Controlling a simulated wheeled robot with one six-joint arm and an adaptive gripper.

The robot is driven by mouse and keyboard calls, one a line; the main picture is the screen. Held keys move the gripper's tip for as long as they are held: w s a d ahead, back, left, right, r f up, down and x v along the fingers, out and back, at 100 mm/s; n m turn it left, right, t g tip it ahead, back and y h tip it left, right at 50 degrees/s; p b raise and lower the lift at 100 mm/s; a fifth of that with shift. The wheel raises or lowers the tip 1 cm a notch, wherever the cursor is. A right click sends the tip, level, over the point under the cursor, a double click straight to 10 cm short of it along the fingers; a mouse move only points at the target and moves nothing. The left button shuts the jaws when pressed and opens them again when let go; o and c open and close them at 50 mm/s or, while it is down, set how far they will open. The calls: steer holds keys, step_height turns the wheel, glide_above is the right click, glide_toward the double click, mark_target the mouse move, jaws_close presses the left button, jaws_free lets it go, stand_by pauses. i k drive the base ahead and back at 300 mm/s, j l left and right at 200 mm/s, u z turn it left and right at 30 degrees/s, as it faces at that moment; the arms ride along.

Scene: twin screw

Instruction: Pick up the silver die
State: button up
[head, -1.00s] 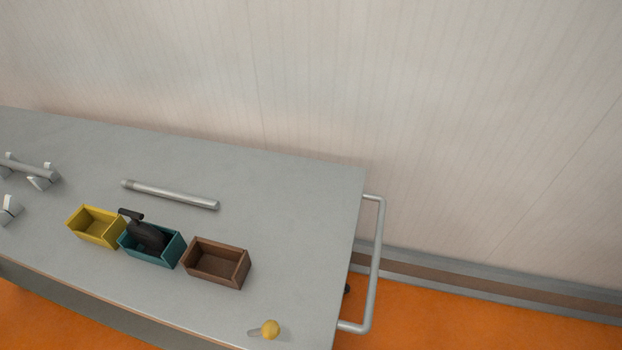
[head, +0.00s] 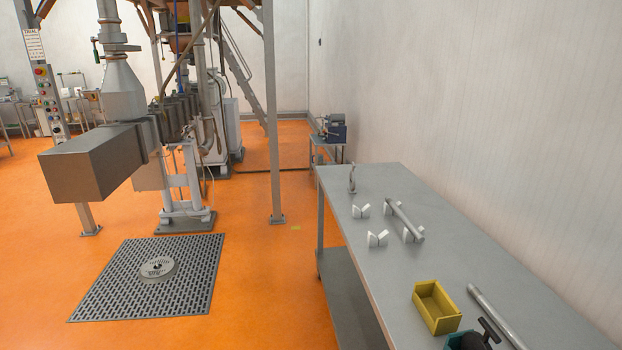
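A round silver disc (head: 158,268) with a dark centre lies flat on a dark slotted floor grate (head: 110,290) at lower left. It may be the silver die, but I cannot tell for sure. A small upright silver piece (head: 352,180) stands at the far end of the grey table (head: 440,225); its shape is too small to make out. My gripper is not in view.
On the table are V-shaped white supports (head: 377,239), a bar (head: 404,220) resting on a pair of them, a yellow bin (head: 436,307), a teal bin (head: 468,341) holding a black tool, and another rod (head: 494,315). An extruder machine (head: 120,150) stands left. Orange floor between is clear.

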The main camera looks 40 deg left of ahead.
mark_target(352, 189)
steer(key=l+u, duration=0.1)
steer(key=u, duration=0.35)
steer(key=l+u, duration=0.1)
steer(key=u, duration=0.35)
steer(key=i+j+z, duration=0.1)
steer(key=z, duration=0.25)
steer(key=j+z, duration=0.35)
steer(key=i+j+z, duration=0.1)
steer(key=j, duration=0.45)
steer(key=i+j+z, duration=0.15)
steer(key=j, duration=0.35)
steer(key=i+j+z, duration=0.1)
steer(key=j, duration=0.5)
steer(key=i+j+z, duration=0.1)
steer(key=j, duration=0.45)
steer(key=i+j, duration=0.1)
steer(key=j, duration=0.7)
steer(key=i+j, duration=0.15)
steer(key=j, duration=0.25)
